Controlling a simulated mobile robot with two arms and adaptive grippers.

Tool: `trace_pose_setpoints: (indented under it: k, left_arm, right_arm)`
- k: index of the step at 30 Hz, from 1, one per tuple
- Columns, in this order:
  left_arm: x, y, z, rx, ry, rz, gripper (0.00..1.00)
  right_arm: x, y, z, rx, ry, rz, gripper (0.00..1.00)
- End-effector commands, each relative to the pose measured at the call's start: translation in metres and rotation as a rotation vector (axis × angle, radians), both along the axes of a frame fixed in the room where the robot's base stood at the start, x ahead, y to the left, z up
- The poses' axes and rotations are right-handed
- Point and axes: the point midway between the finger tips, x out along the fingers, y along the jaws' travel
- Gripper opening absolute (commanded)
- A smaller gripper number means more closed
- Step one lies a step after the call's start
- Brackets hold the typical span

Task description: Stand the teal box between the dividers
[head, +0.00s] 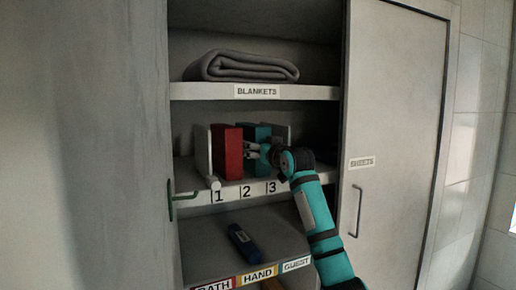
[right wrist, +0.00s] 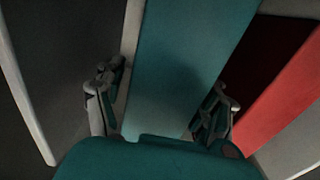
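The teal box (head: 262,131) stands upright on the middle shelf, right of the red box (head: 228,152). A pale divider (head: 202,150) stands left of the red box and a grey divider (head: 282,134) right of the teal box. My right gripper (head: 252,150) is at the front of the teal box. In the right wrist view, the teal box (right wrist: 180,65) lies between the spread fingers of that gripper (right wrist: 160,105), with a narrow gap on the left side; contact on the right is unclear. My left gripper is out of view.
A folded grey blanket (head: 245,66) lies on the shelf above. A dark blue item (head: 241,240) lies on the shelf below. The numbered shelf edge (head: 232,193) runs beneath the boxes. A closed cabinet door (head: 392,130) stands on the right.

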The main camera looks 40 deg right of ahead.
Motion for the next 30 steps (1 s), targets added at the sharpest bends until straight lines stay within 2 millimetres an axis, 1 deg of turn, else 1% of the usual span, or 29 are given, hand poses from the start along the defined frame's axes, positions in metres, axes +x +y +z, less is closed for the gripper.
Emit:
trace_pose_setpoints:
  k: [8, 11, 14, 18, 24, 27, 30]
  left_arm:
    - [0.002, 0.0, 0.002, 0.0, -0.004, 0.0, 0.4]
    - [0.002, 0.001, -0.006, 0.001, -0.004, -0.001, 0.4]
    - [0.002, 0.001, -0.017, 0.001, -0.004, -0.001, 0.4]
    - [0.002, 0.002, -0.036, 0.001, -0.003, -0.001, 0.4]
    - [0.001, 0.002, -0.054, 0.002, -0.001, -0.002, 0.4]
    - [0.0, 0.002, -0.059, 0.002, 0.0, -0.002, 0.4]
    - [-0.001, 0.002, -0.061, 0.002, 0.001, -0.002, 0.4]
  right_arm:
    - [0.0, 0.0, 0.003, 0.0, -0.001, 0.0, 0.72]
    - [-0.008, 0.002, 0.0, -0.002, -0.001, 0.0, 0.72]
    - [-0.023, 0.006, -0.002, -0.004, -0.003, -0.001, 0.72]
    - [-0.053, 0.015, -0.004, -0.006, -0.003, -0.002, 0.72]
    - [-0.091, 0.027, -0.003, -0.004, -0.002, -0.002, 0.72]
    - [-0.104, 0.031, -0.001, -0.003, -0.002, -0.001, 0.72]
    - [-0.112, 0.033, 0.0, 0.0, -0.001, -0.001, 0.72]
